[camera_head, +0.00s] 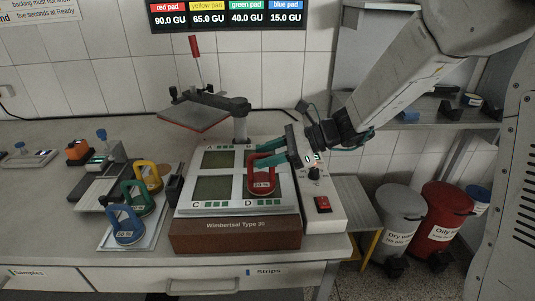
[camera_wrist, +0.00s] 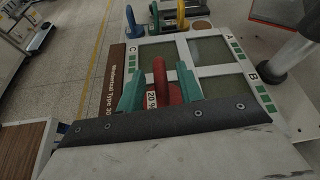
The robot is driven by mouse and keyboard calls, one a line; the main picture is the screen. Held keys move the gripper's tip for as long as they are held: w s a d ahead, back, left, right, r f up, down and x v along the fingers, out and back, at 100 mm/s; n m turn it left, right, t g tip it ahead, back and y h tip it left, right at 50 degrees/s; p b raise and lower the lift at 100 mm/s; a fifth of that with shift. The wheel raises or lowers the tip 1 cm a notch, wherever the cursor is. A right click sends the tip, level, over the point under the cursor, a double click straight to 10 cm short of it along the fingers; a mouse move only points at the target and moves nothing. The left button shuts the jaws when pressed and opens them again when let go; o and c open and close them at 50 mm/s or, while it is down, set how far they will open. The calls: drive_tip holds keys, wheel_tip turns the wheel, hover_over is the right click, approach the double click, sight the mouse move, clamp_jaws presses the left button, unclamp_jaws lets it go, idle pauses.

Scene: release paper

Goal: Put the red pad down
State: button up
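The red pad (camera_head: 262,184) has an upright loop handle and a white label. It appears to rest on the panel marked D of the Wimbertsal machine (camera_head: 235,234), upright. My gripper (camera_head: 266,160) reaches in from the right, with its teal fingers at the pad's handle. In the wrist view, the red pad (camera_wrist: 160,84) has its handle between the two fingers of my gripper (camera_wrist: 160,88), with a gap on each side. The gripper is open there. The pad's lower part is partly hidden by the gripper in the wrist view.
Yellow (camera_head: 147,175), green (camera_head: 138,196) and blue (camera_head: 126,226) pads stand on a tray left of the machine. A raised plate (camera_head: 195,115) on a post is behind it. A control box (camera_head: 322,205) with a red switch is right. A display (camera_head: 227,14) lists pad values.

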drive_tip(key=shift+r, duration=0.15)
drive_tip(key=v, duration=1.2)
drive_tip(key=s+r+n+g+h, duration=0.2)
drive_tip(key=s+n+h, duration=0.45)
drive_tip(key=s, duration=0.75)
drive_tip(key=s+d+n+t+h, duration=0.2)
drive_tip(key=s+d+n+h, duration=0.5)
drive_tip(key=s+d+n, duration=0.3)
drive_tip(key=s+n, duration=0.1)
drive_tip(key=s, duration=0.1)
drive_tip(key=shift+s+f, duration=0.25)
drive_tip(key=shift+s, duration=0.05)
